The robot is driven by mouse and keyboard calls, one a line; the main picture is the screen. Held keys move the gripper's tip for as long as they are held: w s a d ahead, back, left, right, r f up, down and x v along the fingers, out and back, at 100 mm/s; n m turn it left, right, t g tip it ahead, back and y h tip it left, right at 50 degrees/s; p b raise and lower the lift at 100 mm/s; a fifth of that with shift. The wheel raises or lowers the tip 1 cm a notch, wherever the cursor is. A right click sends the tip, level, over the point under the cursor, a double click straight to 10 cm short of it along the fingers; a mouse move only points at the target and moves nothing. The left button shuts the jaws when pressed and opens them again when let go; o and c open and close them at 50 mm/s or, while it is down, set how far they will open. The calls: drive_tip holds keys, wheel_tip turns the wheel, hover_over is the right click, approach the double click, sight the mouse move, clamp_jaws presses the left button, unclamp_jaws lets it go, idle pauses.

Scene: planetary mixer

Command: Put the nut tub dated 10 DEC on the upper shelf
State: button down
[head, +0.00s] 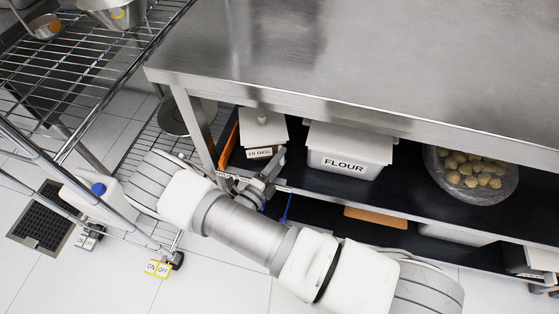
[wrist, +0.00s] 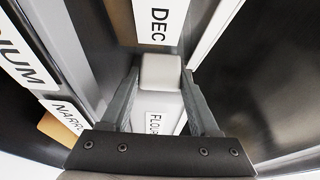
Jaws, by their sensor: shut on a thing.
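The nut tub (head: 260,132) is a white lidded tub with a label reading 10 DEC. It is at the left end of the upper shelf (head: 405,187) under the steel table; I cannot tell whether its base rests on the shelf. My gripper (head: 270,170) is at the tub's front, below its label. In the wrist view my gripper (wrist: 160,88) is shut on a pale rounded block, which looks like the tub's front grip. A label ending in DEC, on the tub (wrist: 157,22), shows just beyond it. The tub's base is hidden.
A white FLOUR bin (head: 347,150) stands close to the right of the tub, and a bowl of dough balls (head: 471,177) farther right. An orange-brown edge (head: 229,146) is at the left. The lower shelf holds a brown board (head: 375,217). A wire rack (head: 60,70) stands left.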

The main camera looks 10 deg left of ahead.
drive_tip(key=shift+c, duration=0.6)
unclamp_jaws()
drive_tip(key=shift+r, duration=0.1)
drive_tip(key=p+v, duration=0.1)
drive_tip(key=v, duration=1.1)
drive_tip(key=shift+p, duration=0.35)
drive_tip(key=shift+s, duration=0.1)
